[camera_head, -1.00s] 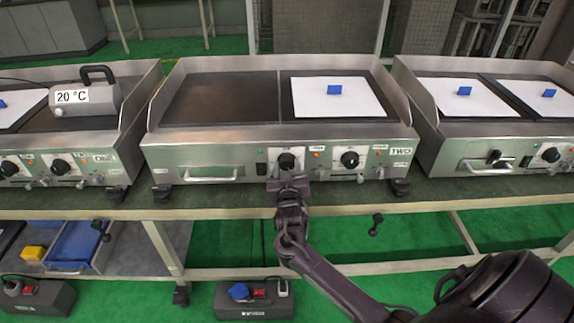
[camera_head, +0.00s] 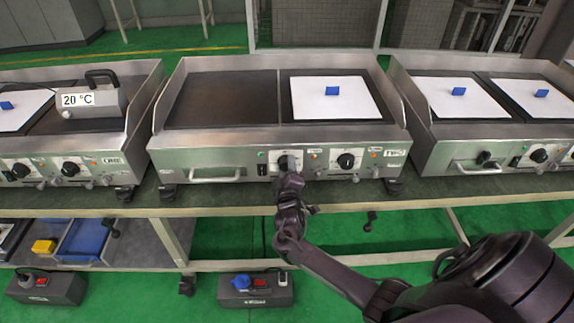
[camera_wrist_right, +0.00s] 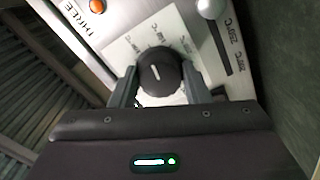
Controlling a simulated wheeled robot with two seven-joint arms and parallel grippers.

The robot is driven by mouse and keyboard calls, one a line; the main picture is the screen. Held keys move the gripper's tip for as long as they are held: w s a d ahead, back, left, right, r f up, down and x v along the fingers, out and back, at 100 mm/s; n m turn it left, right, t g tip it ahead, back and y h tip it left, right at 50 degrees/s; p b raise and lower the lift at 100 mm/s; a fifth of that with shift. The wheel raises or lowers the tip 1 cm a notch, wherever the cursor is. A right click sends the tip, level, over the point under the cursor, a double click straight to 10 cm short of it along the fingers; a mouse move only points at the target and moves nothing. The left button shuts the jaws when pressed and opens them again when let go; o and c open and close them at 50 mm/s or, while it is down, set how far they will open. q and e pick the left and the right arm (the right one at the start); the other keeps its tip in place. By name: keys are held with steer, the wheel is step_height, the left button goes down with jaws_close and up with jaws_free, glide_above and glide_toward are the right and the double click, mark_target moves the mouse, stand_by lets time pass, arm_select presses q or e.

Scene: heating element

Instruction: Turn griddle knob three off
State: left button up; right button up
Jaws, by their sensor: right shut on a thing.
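The black griddle knob three (camera_wrist_right: 160,73) sits on a white dial plate in the right wrist view, beside a THREE label. A pale pointer line shows on its face. My right gripper (camera_wrist_right: 162,88) has one finger on each side of the knob and is shut on it. In the head view the right gripper (camera_head: 290,165) is at the left knob of the middle griddle (camera_head: 215,155), marked TWO, and partly covers that knob (camera_head: 283,163). The panel looks tilted in the wrist view. My left gripper is not in view.
Another black knob (camera_head: 346,161) is to the right on the same panel. A handle (camera_head: 215,174) is to the left. An orange lamp (camera_wrist_right: 97,6) and a round silver part (camera_wrist_right: 210,7) are near the gripper. Griddles stand close on both sides.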

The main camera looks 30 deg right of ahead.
steer(key=shift+r+n+p, duration=0.15)
steer(key=shift+n+p, duration=3.1)
steer(key=shift+n, duration=6.75)
steer(key=o, duration=1)
steer(key=shift+c, duration=0.2)
steer(key=shift+a, duration=0.1)
